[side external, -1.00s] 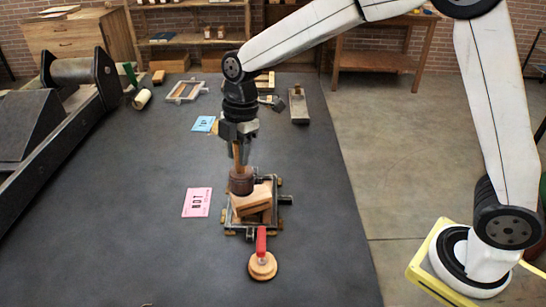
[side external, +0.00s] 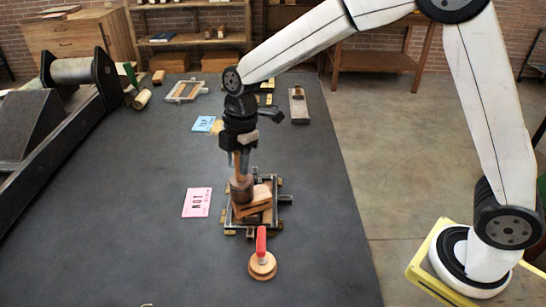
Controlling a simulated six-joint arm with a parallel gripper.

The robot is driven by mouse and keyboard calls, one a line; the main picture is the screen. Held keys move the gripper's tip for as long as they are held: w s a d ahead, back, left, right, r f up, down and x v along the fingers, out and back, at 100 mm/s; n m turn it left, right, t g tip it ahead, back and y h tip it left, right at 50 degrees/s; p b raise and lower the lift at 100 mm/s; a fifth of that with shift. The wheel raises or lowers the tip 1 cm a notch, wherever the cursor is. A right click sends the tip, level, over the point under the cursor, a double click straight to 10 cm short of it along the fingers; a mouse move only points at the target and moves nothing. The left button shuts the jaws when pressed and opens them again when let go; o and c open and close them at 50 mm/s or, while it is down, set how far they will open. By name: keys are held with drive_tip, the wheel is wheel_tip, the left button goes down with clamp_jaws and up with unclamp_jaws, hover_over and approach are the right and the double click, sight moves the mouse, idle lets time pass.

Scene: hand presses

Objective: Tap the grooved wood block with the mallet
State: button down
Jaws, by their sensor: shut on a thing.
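My gripper (side external: 240,155) is shut on the wooden handle of the mallet, which hangs upright. The mallet's dark brown round head (side external: 241,190) is at the bottom, over the left part of the wood block. The tan grooved wood block (side external: 257,209) shows dark gaps on its side and sits tilted inside a metal frame (side external: 233,232). The head overlaps the block's upper left edge in this view; I cannot tell whether they touch. The head hides part of the block.
A round wooden piece with a red handle (side external: 262,262) stands just in front of the frame. A pink card (side external: 197,202) lies to the left and a blue card (side external: 204,124) behind. A large roller press (side external: 60,105) fills the left side.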

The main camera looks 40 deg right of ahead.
drive_tip(key=shift+r, duration=1.55)
drive_tip(key=shift+d, duration=0.15)
drive_tip(key=shift+s+d+f, duration=0.1)
drive_tip(key=shift+s+d, duration=0.15)
drive_tip(key=shift+d, duration=0.35)
drive_tip(key=shift+s+d+f, duration=0.1)
drive_tip(key=shift+s+d, duration=0.15)
drive_tip(key=shift+d, duration=0.3)
drive_tip(key=shift+s+d+f, duration=0.1)
drive_tip(key=shift+s+d, duration=0.15)
drive_tip(key=shift+d, duration=0.35)
drive_tip(key=shift+f, duration=0.15)
wheel_tip(320, 180, down, 2)
drive_tip(key=shift+f, duration=0.1)
drive_tip(key=shift+r, duration=1.55)
